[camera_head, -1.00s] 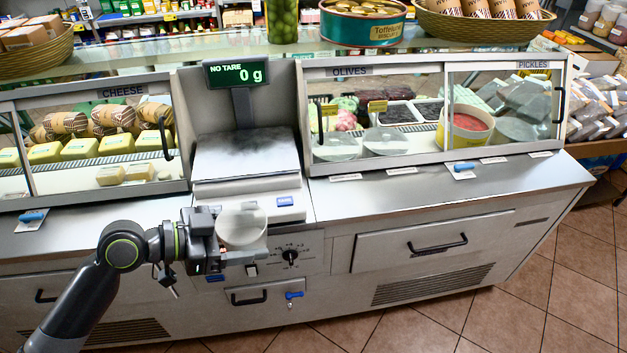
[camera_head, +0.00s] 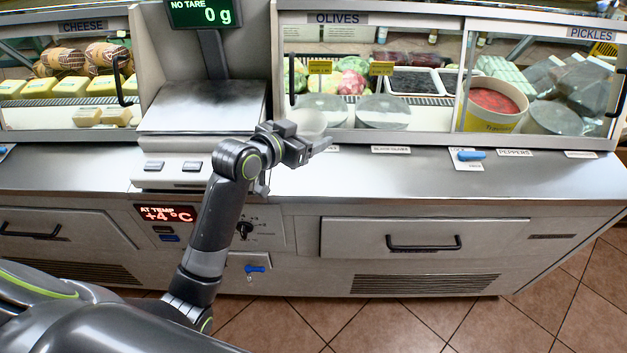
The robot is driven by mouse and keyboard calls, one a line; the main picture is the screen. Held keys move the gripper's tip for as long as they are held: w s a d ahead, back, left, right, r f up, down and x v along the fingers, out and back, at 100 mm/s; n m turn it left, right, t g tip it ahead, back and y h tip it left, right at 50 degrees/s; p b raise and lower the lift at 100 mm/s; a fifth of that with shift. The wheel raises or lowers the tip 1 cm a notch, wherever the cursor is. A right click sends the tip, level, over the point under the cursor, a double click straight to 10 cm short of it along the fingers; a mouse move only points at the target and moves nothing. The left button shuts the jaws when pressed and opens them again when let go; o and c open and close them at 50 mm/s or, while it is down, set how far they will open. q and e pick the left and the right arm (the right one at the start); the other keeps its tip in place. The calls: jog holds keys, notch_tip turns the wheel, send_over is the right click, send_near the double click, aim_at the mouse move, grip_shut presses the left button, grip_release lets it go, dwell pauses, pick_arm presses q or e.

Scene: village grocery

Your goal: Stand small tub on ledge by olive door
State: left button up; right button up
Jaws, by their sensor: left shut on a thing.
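The small tub (camera_head: 308,122) is pale and translucent. My left gripper (camera_head: 316,145) is shut on it, over the steel ledge (camera_head: 350,172) in front of the olive section. The tub looks upright, and the gripper partly hides its lower part. I cannot tell whether its base touches the ledge. The olive door (camera_head: 340,85) is a glass pane under the OLIVES sign, with a dark handle at its left; it stands just behind the tub. My right gripper is not in view.
The scale (camera_head: 200,110) reads 0 g, left of the tub. Small label cards (camera_head: 391,150) line the ledge by the glass. A blue-handled tool (camera_head: 471,156) lies further right. The ledge front is mostly clear. A red-filled tub (camera_head: 492,108) is behind glass.

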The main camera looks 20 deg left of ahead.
pick_arm(q)
jog(key=shift+w+d+f, duration=0.35)
jog(key=shift+w, duration=0.1)
jog(key=shift+w+d+f+n+y, duration=0.1)
jog(key=shift+w+f+n+y, duration=0.05)
jog(key=shift+w+n+y, duration=0.15)
send_over(313, 172)
notch_tip(313, 172, down, 6)
jog(key=shift+b, duration=0.3)
jog(key=shift+f, duration=1.95)
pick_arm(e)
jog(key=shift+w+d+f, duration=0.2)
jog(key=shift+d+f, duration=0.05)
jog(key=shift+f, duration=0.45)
pick_arm(q)
jog(key=shift+f, duration=0.1)
jog(key=o, duration=0.9)
jog(key=shift+o, duration=0.2)
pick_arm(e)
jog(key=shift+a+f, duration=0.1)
